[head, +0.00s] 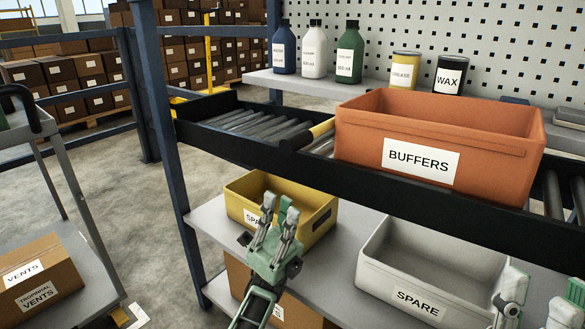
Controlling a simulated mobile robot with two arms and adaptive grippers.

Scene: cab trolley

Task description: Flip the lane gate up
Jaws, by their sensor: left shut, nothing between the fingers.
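A short bar with a yellow sleeve and a dark end, which looks like the lane gate (308,134), lies low across the roller lane (238,121), just left of the orange BUFFERS bin (369,143). The bin hides its far right end. My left gripper (279,207) is shut and empty, pointing up in front of the yellow bin (319,205), below the lane and apart from the gate. My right gripper (538,285) shows only partly at the bottom right corner, by the grey SPARE bin (385,268); its opening is unclear.
Bottles and tins, including a WAX tin (449,76), stand on the upper shelf (290,84) behind the lane. A dark front rail (260,148) edges the lane. A blue post (168,120) stands at left. A trolley (88,262) carries a VENTS box (38,284).

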